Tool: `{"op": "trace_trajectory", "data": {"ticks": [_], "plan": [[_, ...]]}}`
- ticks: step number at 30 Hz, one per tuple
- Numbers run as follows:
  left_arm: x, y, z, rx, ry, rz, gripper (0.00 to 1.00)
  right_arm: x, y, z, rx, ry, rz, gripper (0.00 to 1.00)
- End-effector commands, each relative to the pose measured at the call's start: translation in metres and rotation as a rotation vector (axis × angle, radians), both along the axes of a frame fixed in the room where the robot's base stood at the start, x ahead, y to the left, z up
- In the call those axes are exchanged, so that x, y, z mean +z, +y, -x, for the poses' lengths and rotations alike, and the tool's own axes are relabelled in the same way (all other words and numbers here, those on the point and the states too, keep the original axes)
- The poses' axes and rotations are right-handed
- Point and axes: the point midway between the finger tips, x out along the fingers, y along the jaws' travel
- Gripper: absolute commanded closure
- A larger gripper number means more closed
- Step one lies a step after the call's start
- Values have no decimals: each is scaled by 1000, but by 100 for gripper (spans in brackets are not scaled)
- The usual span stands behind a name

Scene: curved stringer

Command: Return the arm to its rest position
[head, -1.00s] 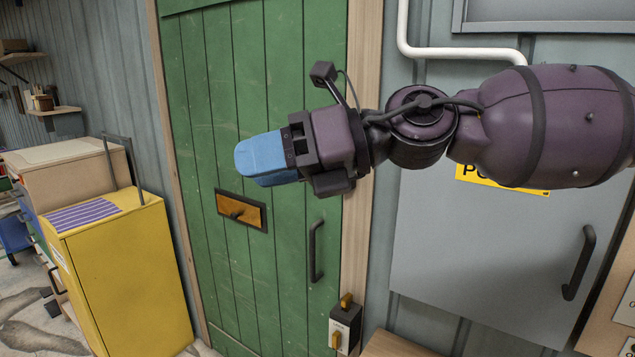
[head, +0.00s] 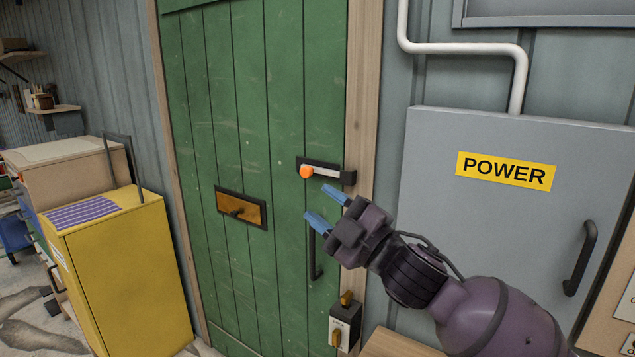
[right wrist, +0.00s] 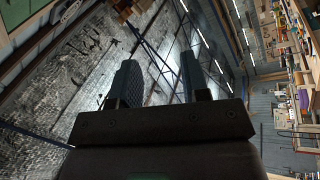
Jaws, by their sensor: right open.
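My right gripper (head: 326,206) is in front of the green door (head: 270,100), just below the door's bolt. Its two blue fingers are apart with nothing between them. In the right wrist view the fingers (right wrist: 158,82) are also spread and empty, with the far room behind them. My right arm comes up from the lower right of the head view. My left gripper is in neither view.
A bolt with an orange knob (head: 306,172) lies across the door's right edge. A dark handle (head: 314,255) and a brass plate (head: 240,208) are lower. A grey POWER cabinet (head: 450,140) stands right, a switch box (head: 345,326) below, a yellow cabinet (head: 125,275) left.

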Motion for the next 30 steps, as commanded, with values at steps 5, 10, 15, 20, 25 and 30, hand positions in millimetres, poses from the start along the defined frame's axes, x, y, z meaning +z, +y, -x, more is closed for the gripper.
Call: {"op": "trace_trajectory", "data": {"ticks": [5, 10, 15, 20, 25, 30], "plan": [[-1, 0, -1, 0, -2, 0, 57, -63, -42, -13, -105, 223, -134, 58], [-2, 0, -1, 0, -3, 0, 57, -127, -84, -14, -208, 406, -245, 58], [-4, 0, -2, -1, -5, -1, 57, -195, -127, -1, -316, 569, -348, 58], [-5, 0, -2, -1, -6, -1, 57, -261, -167, 26, -424, 704, -435, 58], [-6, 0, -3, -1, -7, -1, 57, -329, -208, 69, -553, 835, -506, 58], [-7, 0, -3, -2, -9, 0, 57, -394, -240, 128, -682, 962, -556, 58]]}}
